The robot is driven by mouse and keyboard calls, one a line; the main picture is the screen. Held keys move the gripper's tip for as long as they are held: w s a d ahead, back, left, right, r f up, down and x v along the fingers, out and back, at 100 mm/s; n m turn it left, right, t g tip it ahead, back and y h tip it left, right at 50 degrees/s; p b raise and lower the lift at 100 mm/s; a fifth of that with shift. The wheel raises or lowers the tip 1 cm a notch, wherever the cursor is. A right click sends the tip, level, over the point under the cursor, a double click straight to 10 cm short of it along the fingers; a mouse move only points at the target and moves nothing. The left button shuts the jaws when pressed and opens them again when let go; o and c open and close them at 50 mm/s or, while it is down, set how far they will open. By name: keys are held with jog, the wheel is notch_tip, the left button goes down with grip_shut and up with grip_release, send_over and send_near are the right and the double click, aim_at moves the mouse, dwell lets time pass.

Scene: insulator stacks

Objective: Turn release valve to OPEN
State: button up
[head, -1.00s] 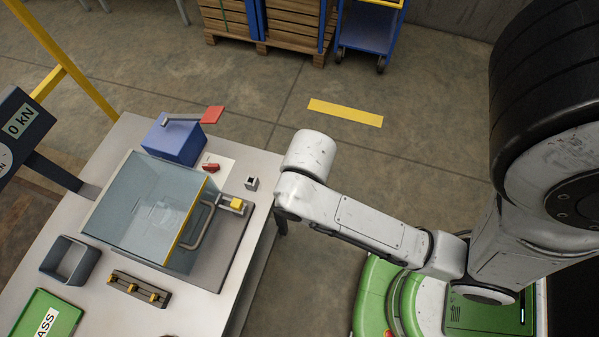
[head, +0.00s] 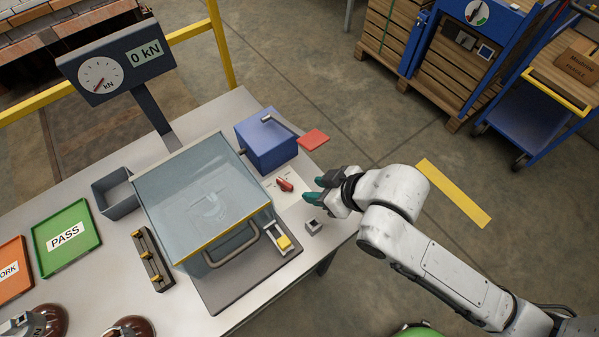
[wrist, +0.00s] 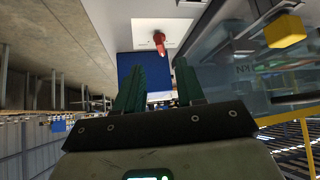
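The release valve is a small red handle (head: 285,185) on a white plate (head: 291,202) at the table's right side, between the blue box and the clear-walled chamber. The plate's small lettering is too small to read. In the wrist view the red handle (wrist: 159,42) shows beyond the fingertips, roughly centred between them. My gripper (head: 318,188) is just right of the handle in the head view, apart from it. Its two teal fingers are spread with nothing between them; they also show in the wrist view (wrist: 158,70).
A blue box (head: 267,143) with a lever and red pad (head: 313,140) stands behind the valve. The clear chamber (head: 200,195) with a grey handle is to its left. A small dark block (head: 314,226) and a yellow-topped latch (head: 283,242) sit in front. A gauge reads 0 kN.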

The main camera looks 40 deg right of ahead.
aim_at(286, 183)
jog(key=shift+t+y, duration=0.3)
jog(key=x, duration=0.7)
jog(key=w+x, duration=0.1)
jog(key=x, duration=0.3)
jog(key=shift+d+r, duration=0.15)
jog(key=shift+r, duration=0.15)
grip_shut()
